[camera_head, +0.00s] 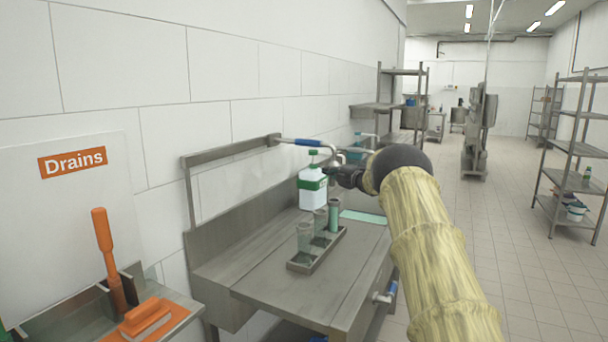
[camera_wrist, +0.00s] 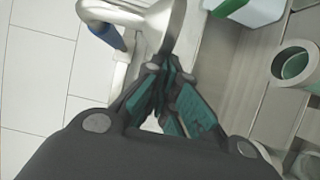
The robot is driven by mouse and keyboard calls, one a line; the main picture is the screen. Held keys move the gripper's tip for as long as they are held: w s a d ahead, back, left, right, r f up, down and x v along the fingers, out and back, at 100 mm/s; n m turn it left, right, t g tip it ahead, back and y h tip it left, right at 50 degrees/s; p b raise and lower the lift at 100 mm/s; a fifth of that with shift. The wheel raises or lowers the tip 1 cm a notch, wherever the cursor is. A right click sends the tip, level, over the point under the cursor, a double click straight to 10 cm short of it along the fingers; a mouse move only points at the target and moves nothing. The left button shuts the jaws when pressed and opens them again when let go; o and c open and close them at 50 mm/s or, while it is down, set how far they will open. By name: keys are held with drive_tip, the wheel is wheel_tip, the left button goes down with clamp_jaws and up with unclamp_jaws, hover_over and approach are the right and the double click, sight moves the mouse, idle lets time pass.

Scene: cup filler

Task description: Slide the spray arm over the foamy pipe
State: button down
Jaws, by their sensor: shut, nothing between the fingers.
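The spray arm (camera_head: 308,143) is a silver pipe with a blue sleeve, running out from the wall rail above the steel table. Its curved silver end (camera_wrist: 178,28) shows in the wrist view. My gripper (camera_head: 347,177) is at the right of the pipe's end. In the wrist view its dark and teal fingers (camera_wrist: 163,75) are together and empty, close to the curved end; I cannot tell whether they touch it. Upright pipes stand in a tray: left (camera_head: 304,238), middle (camera_head: 320,222) and right, greener (camera_head: 333,216). I cannot tell which is foamy.
A white bottle with a green band (camera_head: 313,194) is beside my gripper, behind the pipes. The tray (camera_head: 302,268) sits on the steel table (camera_head: 285,293), whose front is bare.

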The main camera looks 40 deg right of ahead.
drive_tip(key=shift+w+d, duration=0.1)
drive_tip(key=shift+d, duration=0.4)
drive_tip(key=shift+w+a, duration=0.1)
drive_tip(key=s+a+b, duration=0.3)
drive_tip(key=s+b, duration=0.1)
drive_tip(key=s, duration=0.7)
drive_tip(key=shift+a, duration=0.35)
